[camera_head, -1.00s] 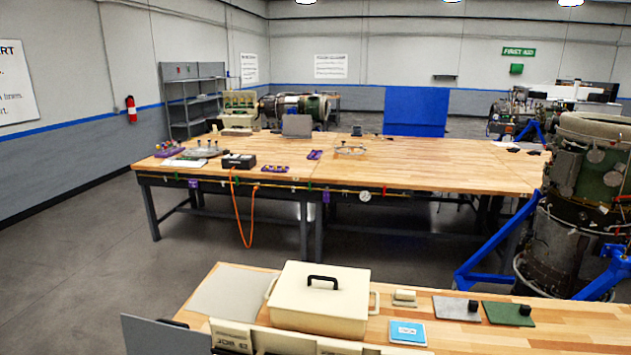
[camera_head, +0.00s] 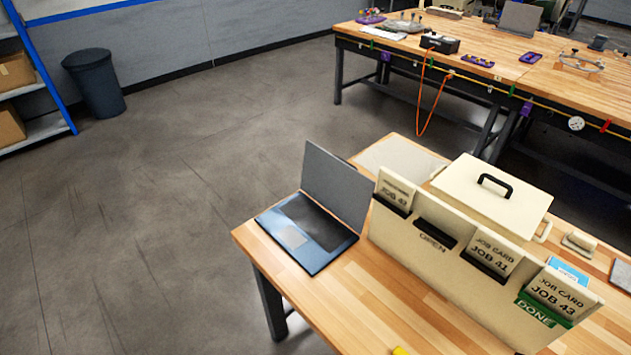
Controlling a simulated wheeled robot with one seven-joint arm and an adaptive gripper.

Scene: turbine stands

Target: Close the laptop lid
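An open laptop (camera_head: 303,230) sits near the left end of the near wooden table in the head view. Its lid (camera_head: 337,186) stands up along the far side, leaning back a little. Its keyboard base lies flat on the table and its screen side faces me. My gripper is not in view.
A cream job card holder (camera_head: 440,252) stands just right of the laptop, with a cream box (camera_head: 491,194) behind it. A grey mat (camera_head: 398,157) lies behind the lid. The near table's (camera_head: 345,300) front left part is bare. Open floor (camera_head: 150,230) lies to the left.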

